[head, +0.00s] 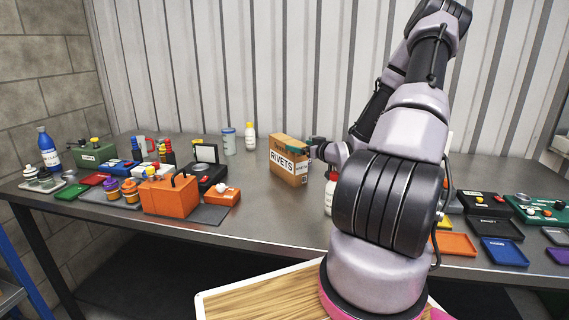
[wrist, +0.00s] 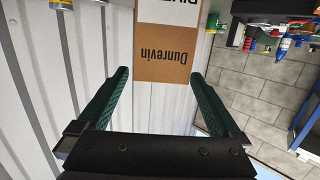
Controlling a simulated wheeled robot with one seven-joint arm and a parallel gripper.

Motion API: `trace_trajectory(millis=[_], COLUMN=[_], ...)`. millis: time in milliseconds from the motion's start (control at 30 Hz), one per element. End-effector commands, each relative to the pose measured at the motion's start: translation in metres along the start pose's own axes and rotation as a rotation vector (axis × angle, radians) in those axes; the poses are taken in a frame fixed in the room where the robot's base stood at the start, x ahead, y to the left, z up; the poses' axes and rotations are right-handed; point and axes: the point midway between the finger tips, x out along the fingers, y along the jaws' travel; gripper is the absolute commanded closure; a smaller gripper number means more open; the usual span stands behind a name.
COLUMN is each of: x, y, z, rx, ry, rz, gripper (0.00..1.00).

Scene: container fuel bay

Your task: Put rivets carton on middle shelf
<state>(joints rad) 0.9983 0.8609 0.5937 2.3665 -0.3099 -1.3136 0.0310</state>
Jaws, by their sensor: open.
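No middle shelf can be made out clearly.
An orange toolbox (head: 168,197) and several small items crowd the table's left. Trays (head: 503,251) lie at right. A blue-framed rack (head: 22,262) shows partly at the left edge. Bare table lies before the carton.

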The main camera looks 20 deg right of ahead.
Motion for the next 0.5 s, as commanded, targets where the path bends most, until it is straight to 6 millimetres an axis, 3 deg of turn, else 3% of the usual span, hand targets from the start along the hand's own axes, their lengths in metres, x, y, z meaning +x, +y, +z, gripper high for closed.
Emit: trace_trajectory(millis=[267, 500], x=[0.023, 0.057], y=[0.001, 0.001], z=[0.0, -0.004], rx=[0.0, 0.001], ry=[0.009, 0.008], rz=[0.003, 0.004], gripper=[0.0, 0.0])
